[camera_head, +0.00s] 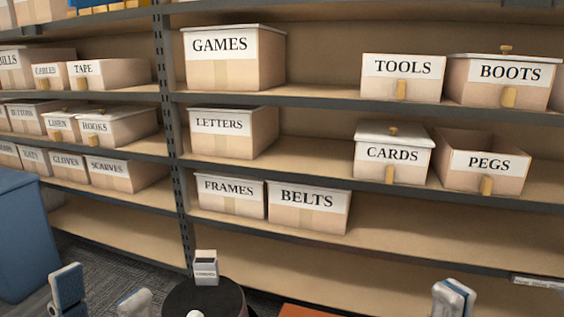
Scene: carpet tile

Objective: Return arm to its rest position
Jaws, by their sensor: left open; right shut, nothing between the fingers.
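My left gripper (100,288) is at the bottom left edge of the head view. Its two blue-and-white fingers stand apart, and nothing shows between them. My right gripper (453,296) is at the bottom right edge, its fingers together and empty. Both are low in front of the shelving, apart from the boxes. The arms behind them are mostly cut off by the bottom edge.
A shelf unit (164,110) holds labelled boxes, including the GAMES box (232,68) and the open PEGS box (482,180). A small white labelled box (205,270) stands on a dark round top (222,299) between the grippers. A blue bin (20,240) is left.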

